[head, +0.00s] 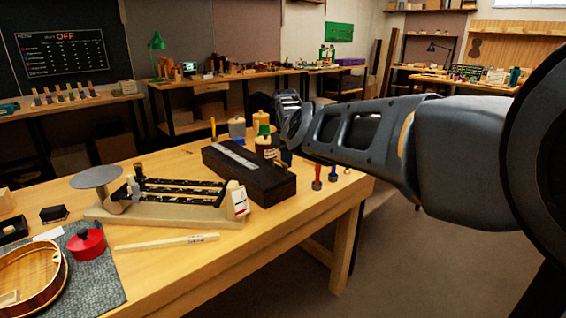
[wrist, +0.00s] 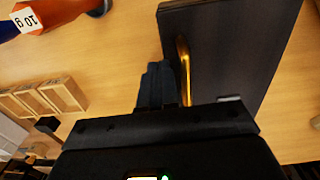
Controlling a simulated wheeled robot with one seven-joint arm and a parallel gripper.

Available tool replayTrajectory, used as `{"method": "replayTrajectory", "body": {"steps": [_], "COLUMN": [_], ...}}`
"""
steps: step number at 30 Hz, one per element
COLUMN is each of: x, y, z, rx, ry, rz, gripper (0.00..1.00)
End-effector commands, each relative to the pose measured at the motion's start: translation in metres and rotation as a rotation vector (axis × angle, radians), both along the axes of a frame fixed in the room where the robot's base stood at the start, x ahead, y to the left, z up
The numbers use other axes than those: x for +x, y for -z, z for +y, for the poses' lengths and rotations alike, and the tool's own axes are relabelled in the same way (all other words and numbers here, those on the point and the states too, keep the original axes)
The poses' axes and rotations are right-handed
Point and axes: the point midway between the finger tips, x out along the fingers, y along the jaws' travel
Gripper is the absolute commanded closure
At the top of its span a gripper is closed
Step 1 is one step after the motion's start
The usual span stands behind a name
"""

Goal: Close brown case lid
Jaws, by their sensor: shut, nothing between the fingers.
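A long dark brown case (head: 232,178) sits on the bench in the head view, with a pale grey strip along its top. No raised lid shows there, but I cannot tell whether the lid is fully down. In the wrist view a dark brown panel (wrist: 225,45), likely the case, fills the upper right, with a curved brass piece (wrist: 184,70) along its left edge. My gripper (wrist: 156,68) is shut and empty, just left of the brass piece; contact is unclear. In the head view my arm reaches in from the right above the case's far end, and my fingers are hidden or too small to tell.
A balance scale (head: 165,212) stands left of the case, with a wooden strip (head: 165,243) in front. Red and blue small tools (head: 317,178) stand to the right.

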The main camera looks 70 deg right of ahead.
Motion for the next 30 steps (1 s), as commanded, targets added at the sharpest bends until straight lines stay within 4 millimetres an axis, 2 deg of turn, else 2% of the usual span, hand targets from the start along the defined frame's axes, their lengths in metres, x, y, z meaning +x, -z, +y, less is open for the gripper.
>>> {"method": "replayTrajectory", "body": {"steps": [3, 21, 30], "x": [-0.0012, -0.0025, -0.0019], "y": [0.0071, 0.0133, 0.0043], "z": [-0.0018, -0.0015, -0.0003], "rx": [-0.001, 0.002, 0.002], "ry": [0.001, 0.001, -0.001], "rz": [-0.001, 0.002, 0.003], "gripper": [1.0, 1.0, 1.0]}}
